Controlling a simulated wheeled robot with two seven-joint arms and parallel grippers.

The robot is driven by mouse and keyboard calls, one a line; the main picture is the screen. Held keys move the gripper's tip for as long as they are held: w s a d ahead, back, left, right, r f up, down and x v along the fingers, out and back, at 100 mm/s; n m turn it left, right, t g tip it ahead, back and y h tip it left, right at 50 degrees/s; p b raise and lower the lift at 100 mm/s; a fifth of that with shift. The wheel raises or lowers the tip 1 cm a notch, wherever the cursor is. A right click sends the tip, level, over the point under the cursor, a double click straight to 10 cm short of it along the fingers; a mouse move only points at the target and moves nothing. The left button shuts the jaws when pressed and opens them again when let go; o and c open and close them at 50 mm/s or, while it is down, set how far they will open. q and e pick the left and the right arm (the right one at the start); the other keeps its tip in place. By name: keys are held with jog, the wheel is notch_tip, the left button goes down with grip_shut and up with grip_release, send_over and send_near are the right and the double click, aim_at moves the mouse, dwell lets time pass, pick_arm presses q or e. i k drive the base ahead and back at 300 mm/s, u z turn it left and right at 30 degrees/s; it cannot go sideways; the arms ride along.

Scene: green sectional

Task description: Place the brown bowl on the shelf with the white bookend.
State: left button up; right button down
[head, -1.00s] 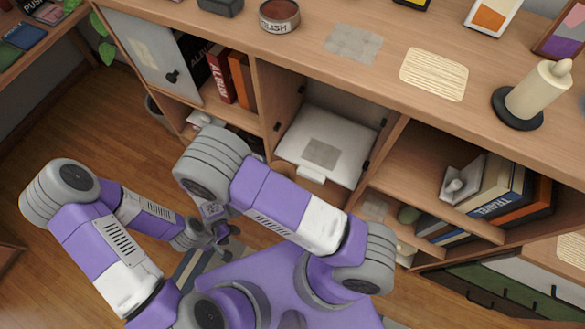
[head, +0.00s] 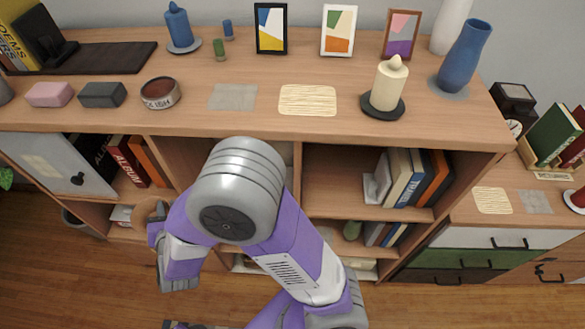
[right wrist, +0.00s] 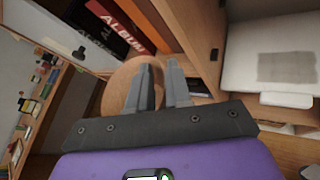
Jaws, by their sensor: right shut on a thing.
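The brown bowl (head: 150,212) shows as a tan round shape at the left of my right arm, in front of the lower left shelves. The arm partly hides it. In the right wrist view my right gripper (right wrist: 160,70) is shut on the brown bowl (right wrist: 117,85), with its two fingers at the bowl's right side. The white bookend (head: 371,189) stands at the left end of a row of books on the upper right shelf (head: 330,204). Bare shelf lies left of the bookend. My left gripper is out of view.
Books (head: 411,176) fill the right part of the bookend's shelf. The cabinet top (head: 300,121) overhangs it and carries a cream candle (head: 389,84), a blue vase (head: 465,57) and picture frames. A white door (head: 59,163) stands at the left. My right arm covers the middle compartment.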

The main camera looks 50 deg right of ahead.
aim_at(332, 192)
jog(key=u, duration=1.1)
jog(key=k, duration=1.1)
jog(key=z, duration=1.65)
